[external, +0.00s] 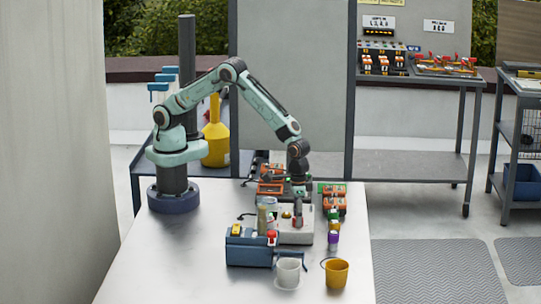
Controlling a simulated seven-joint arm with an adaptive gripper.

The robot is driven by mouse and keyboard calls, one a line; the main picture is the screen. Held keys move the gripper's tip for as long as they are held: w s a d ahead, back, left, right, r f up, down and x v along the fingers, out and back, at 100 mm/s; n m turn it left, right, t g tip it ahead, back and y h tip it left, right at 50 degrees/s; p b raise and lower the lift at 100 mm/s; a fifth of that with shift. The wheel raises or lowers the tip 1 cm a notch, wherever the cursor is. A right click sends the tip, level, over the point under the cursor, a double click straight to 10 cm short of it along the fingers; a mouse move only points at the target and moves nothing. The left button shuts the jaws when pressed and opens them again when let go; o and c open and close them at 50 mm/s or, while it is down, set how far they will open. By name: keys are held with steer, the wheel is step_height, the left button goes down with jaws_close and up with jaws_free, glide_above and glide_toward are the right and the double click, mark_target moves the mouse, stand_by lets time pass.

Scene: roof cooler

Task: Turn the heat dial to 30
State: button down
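A light grey control box (296,237) stands on the metal table, with a small yellow-green knob or button on its top. My gripper (298,222) points down over the box's top, right of that knob. It is too small to tell whether its fingers are open or shut, or whether they touch anything. No heat dial or number marks can be made out; the gripper covers part of the box's top.
A blue box (247,253) and a greenish can (263,217) stand left of the control box. A white cup (289,273), an orange mug (336,274) and a purple-banded bottle (333,241) stand nearby. Orange items (334,204) lie behind. The table's front left is clear.

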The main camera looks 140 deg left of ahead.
steer(key=shift+m, duration=0.3)
steer(key=m, duration=0.5)
steer(key=shift+f, duration=0.1)
steer(key=m, duration=0.5)
steer(key=shift+m, duration=0.3)
stand_by(0.4)
steer(key=c, duration=0.7)
jaws_free()
steer(key=shift+c, duration=0.2)
